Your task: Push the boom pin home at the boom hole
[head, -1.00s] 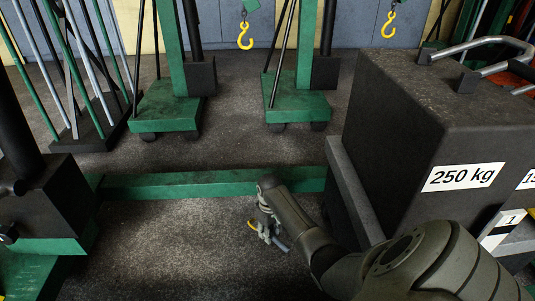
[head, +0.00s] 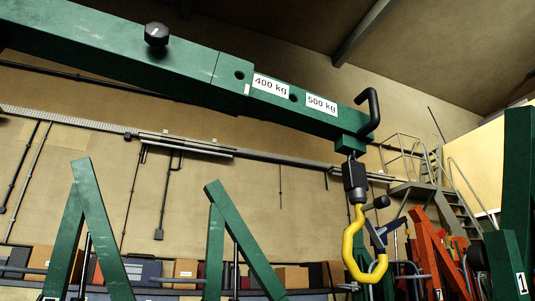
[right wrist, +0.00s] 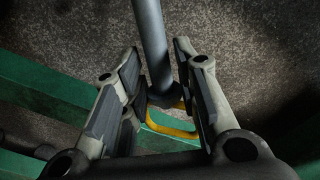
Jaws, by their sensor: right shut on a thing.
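The green boom (head: 190,75) crosses the upper head view, sloping down to the right. It carries labels reading 400 kg and 500 kg. One dark boom hole (head: 239,75) is left of the 400 kg label, and another hole (head: 293,97) lies between the labels. In the right wrist view my right gripper (right wrist: 157,72) is shut on a grey rod, which appears to be the boom pin (right wrist: 151,35). A yellow loop (right wrist: 170,130) shows beside its dark lower end. My left gripper is in neither current view.
A yellow hook (head: 355,250) hangs below the boom tip. A black knob (head: 157,35) stands on the boom's left part, and a curved black handle (head: 370,112) at its tip. Green frames (head: 235,240) stand below. Behind my right gripper are dark floor and green beams (right wrist: 60,95).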

